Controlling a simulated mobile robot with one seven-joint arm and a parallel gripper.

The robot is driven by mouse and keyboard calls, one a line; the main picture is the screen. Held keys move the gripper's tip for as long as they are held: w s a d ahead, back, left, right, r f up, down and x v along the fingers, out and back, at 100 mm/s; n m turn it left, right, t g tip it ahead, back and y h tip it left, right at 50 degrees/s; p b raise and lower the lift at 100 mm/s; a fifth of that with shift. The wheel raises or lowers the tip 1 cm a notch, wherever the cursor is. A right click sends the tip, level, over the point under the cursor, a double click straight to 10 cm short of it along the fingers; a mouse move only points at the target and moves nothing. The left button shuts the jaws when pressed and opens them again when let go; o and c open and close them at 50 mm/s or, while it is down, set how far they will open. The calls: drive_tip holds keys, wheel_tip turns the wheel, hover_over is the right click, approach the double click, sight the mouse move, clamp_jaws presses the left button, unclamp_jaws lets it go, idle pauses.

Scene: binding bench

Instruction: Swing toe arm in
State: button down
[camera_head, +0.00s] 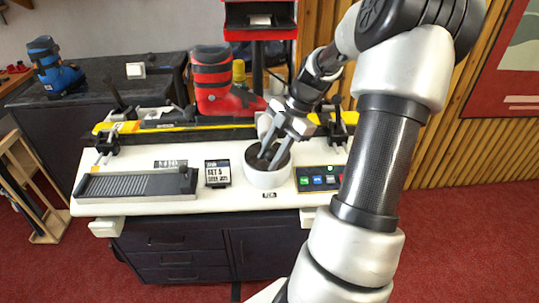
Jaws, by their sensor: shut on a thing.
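My gripper (270,152) reaches down and left over a round white pot (266,179) at the front middle of the bench. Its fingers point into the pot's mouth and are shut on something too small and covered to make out. Black upright clamp parts stand at the bar's left end (112,95) and right end (336,108). I cannot tell which part is the toe arm. My wrist hides some of the bar's right side.
A ridged grey tray (135,187) lies at the bench's left. A small dark sign (217,173) stands beside the pot, and a panel with coloured buttons (318,179) sits to its right. A blue boot (53,70) stands on the dark counter at far left.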

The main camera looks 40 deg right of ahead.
drive_tip(key=shift+s+d+f, duration=0.1)
drive_tip(key=shift+d, duration=0.25)
drive_tip(key=c, duration=1.4)
unclamp_jaws()
drive_tip(key=shift+d, duration=0.1)
drive_tip(key=shift+o, duration=0.2)
drive_tip(key=shift+r, duration=0.45)
drive_tip(key=p+v, duration=0.2)
drive_tip(key=v, duration=1.4)
drive_tip(key=shift+d+r, duration=0.25)
